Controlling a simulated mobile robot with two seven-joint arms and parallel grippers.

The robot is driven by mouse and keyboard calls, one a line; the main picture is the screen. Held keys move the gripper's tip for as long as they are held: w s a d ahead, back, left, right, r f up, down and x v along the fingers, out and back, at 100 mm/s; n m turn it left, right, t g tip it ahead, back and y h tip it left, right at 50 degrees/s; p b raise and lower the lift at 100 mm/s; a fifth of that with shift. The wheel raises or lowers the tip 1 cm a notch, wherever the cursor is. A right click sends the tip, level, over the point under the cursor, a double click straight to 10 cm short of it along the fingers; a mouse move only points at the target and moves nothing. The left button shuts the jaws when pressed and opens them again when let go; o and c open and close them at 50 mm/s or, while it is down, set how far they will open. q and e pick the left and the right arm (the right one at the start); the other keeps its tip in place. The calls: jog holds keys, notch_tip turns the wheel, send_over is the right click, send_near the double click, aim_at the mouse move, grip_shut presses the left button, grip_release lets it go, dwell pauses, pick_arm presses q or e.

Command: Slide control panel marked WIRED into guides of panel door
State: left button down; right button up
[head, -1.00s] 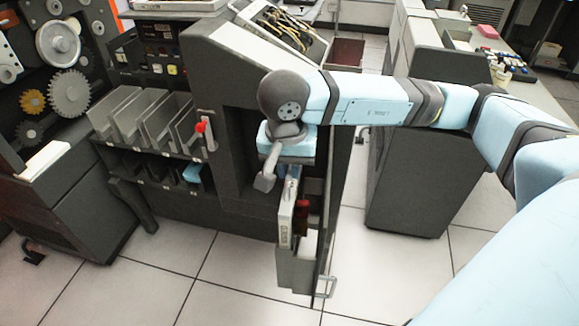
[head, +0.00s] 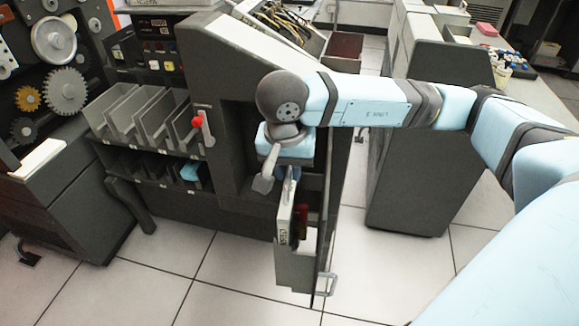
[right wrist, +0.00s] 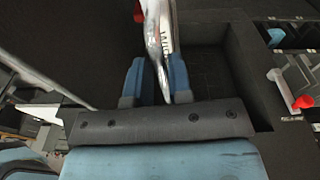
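The control panel marked WIRED (head: 284,213) is a thin, pale upright plate in the head view. Its label is near its lower end. My right gripper (head: 291,172) is above it and holds its upper part. In the right wrist view the panel (right wrist: 163,30) passes between the blue fingers of the gripper (right wrist: 157,75). The panel door (head: 297,269) stands open, with the panel's lower end close to its lower part. I cannot tell whether the panel is inside the guides, which are hidden. My left gripper is out of view.
The dark machine cabinet (head: 238,100) with a red-knobbed lever (head: 197,122) and card bins (head: 128,113) stands at left. A metal handle (head: 325,285) is at the door's lower edge. A grey cabinet (head: 412,190) is at right. The tiled floor (head: 180,285) in front is clear.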

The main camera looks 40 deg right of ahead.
jog(key=o, duration=0.3)
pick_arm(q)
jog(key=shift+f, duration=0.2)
pick_arm(e)
jog(key=shift+f, duration=0.15)
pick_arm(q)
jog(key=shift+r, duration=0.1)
pick_arm(e)
jog(key=shift+a+r, duration=0.1)
jog(key=shift+r, duration=0.4)
pick_arm(q)
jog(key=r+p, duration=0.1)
jog(key=p, duration=0.1)
jog(key=shift+p, duration=0.4)
pick_arm(e)
jog(key=r, duration=0.4)
jog(key=a+r, duration=0.1)
jog(key=r, duration=0.8)
jog(key=shift+s+a, duration=0.15)
jog(key=shift+s, duration=0.25)
